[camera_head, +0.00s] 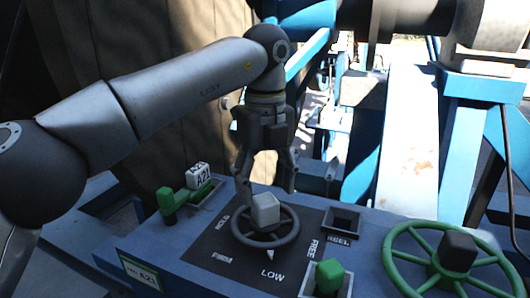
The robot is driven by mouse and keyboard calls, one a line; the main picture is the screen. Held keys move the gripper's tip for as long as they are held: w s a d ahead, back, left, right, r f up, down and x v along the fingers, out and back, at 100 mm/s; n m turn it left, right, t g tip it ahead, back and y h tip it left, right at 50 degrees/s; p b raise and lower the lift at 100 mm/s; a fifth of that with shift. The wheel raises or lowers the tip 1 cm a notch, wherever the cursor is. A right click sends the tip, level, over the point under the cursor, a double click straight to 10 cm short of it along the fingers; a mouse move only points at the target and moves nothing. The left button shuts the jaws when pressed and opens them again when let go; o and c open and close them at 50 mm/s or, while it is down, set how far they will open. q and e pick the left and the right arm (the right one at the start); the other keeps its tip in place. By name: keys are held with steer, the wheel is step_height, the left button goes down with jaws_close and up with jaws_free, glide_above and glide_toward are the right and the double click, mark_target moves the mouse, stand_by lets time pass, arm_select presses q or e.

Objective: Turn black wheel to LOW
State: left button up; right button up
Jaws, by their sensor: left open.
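The black wheel (265,240) lies flat on a dark label plate on the blue console. A pale grey block (265,210) stands at its hub. A small white pointer (269,255) shows at the wheel's near edge, just above the word LOW (272,274). My left gripper (266,188) points down over the wheel, open, with one finger on each side of the block's top. I cannot tell whether the fingers touch it. My right gripper is not in view.
A green wheel (396,279) with a dark hub is at right. A square socket (342,221) labelled REEL is right of the black wheel. Blue framework rises behind.

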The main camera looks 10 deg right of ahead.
arm_select(q)
step_height(320, 180, up, 8)
stand_by(0.4)
stand_by(0.3)
